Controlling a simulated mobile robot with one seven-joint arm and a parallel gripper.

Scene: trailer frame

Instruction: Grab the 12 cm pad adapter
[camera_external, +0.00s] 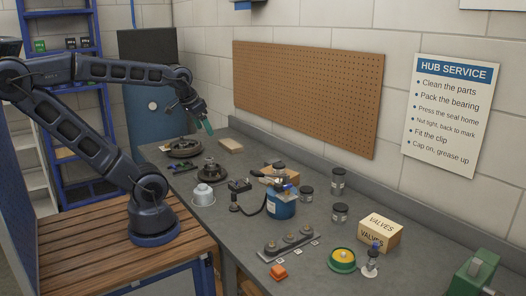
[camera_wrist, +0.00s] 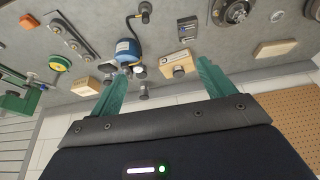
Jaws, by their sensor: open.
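A grey rack (camera_external: 289,243) on the bench holds a row of round metal pieces with small white labels in front. These may be the pad adapters, but the labels are too small to read, so I cannot tell which is 12 cm. The rack also shows at the upper left of the wrist view (camera_wrist: 73,38). My gripper (camera_external: 207,127) is in the air above the far left part of the bench, well away from the rack. In the wrist view its teal fingers (camera_wrist: 162,70) are spread wide with nothing between them touching either one.
A blue can (camera_external: 281,204) with a hose, dark jars (camera_external: 339,213), a VALVES box (camera_external: 380,232) and a green-yellow round piece (camera_external: 342,260) stand near the rack. An orange piece (camera_external: 278,272) lies in front. Hub parts (camera_external: 211,171) sit at the left. A pegboard wall (camera_external: 305,95) is behind.

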